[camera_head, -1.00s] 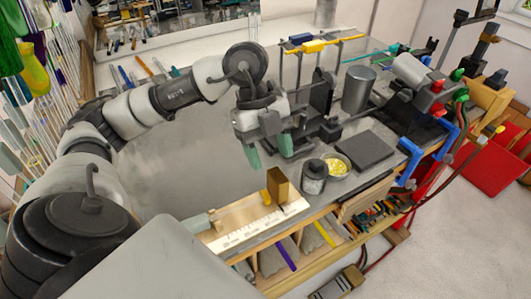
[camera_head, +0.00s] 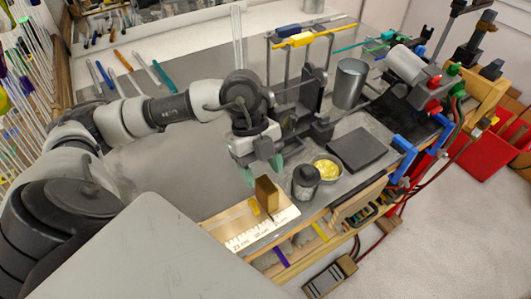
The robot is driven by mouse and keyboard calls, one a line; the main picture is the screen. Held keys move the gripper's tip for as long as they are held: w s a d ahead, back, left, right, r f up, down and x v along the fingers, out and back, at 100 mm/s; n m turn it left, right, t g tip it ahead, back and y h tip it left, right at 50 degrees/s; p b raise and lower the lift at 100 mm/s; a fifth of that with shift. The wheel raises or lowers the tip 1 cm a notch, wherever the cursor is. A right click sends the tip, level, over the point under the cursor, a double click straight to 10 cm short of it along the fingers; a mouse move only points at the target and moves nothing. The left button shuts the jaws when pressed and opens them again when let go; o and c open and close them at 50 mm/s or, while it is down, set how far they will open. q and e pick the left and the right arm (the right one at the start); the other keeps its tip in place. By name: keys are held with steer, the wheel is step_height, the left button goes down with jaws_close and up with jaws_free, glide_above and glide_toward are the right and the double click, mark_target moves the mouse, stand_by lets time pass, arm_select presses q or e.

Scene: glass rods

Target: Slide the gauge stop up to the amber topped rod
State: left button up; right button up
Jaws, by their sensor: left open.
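The gauge (camera_head: 237,220) is a pale wooden board with a white marked scale along its front edge, lying at the front edge of the bench. A brass-coloured upright block, the gauge stop (camera_head: 267,194), stands towards its right end. A small amber-yellow piece (camera_head: 254,207) shows just left of the stop; I cannot tell whether it is the rod's amber top or part of the stop. No clear glass rod shows on the gauge. My left gripper (camera_head: 262,169) is open and empty, its teal fingertips apart just above and behind the stop. My right gripper is not in view.
A dark round jar (camera_head: 305,182) and a dish of yellow bits (camera_head: 327,168) stand close right of the gauge. A dark flat plate (camera_head: 357,149), a metal can (camera_head: 350,83) and a rack with a yellow bar (camera_head: 302,39) stand beyond. Bare bench lies left of my gripper.

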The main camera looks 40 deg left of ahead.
mark_target(266, 184)
arm_select(q)
steer(key=x, duration=0.2)
steer(key=shift+w+f, duration=0.25)
steer(key=shift+f, duration=0.05)
steer(key=shift+s+d+f+p, duration=0.25)
steer(key=shift+f+p, duration=0.1)
steer(key=shift+f, duration=0.15)
steer(key=shift+w, duration=0.1)
jaws_close()
